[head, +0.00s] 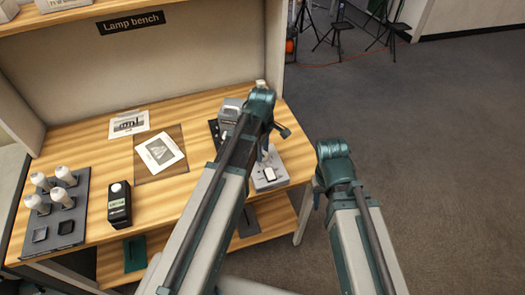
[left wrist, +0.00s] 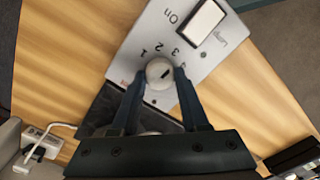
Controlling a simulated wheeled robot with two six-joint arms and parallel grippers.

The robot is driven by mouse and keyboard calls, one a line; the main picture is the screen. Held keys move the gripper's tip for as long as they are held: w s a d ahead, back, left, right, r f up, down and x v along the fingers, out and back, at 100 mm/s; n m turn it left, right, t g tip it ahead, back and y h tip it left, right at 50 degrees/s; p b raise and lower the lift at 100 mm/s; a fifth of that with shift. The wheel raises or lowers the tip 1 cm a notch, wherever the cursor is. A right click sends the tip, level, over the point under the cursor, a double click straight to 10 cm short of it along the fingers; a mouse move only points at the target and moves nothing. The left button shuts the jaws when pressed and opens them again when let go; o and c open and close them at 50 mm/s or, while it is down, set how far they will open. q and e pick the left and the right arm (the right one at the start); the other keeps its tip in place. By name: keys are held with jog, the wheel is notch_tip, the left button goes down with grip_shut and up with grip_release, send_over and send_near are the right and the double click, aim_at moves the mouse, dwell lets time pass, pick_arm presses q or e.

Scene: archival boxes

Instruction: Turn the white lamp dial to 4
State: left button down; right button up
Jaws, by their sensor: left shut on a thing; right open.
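The white lamp dial (left wrist: 155,65) sits on a light grey control panel (left wrist: 207,52) in the left wrist view. The numbers 1, 2, 3 and 4 are printed in an arc around it. Its dark pointer mark slants towards the 3 and 4 side; I cannot tell the exact number. My left gripper (left wrist: 160,76) is shut on the dial, one dark finger on each side. In the head view the panel (head: 261,184) is at the bench's right end, and my left arm hides the dial. Only my right arm shows at right; its gripper is not visible.
A white switch (left wrist: 206,20) marked "On" is beside the dial. The wooden bench (head: 190,205) holds a black meter (head: 119,208), a grey tray (head: 68,228) with several bulbs, and printed sheets (head: 160,152). Open grey floor lies to the right.

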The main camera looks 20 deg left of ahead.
pick_arm(q)
jog(key=m, duration=0.4)
jog(key=shift+m, duration=1.6)
jog(key=shift+s, duration=0.1)
jog(key=shift+c, duration=2)
grip_release()
jog(key=shift+r, duration=0.1)
notch_tip(320, 180, up, 14)
jog(key=p, duration=1.3)
jog(key=shift+f+p, duration=0.2)
jog(key=shift+p, duration=0.2)
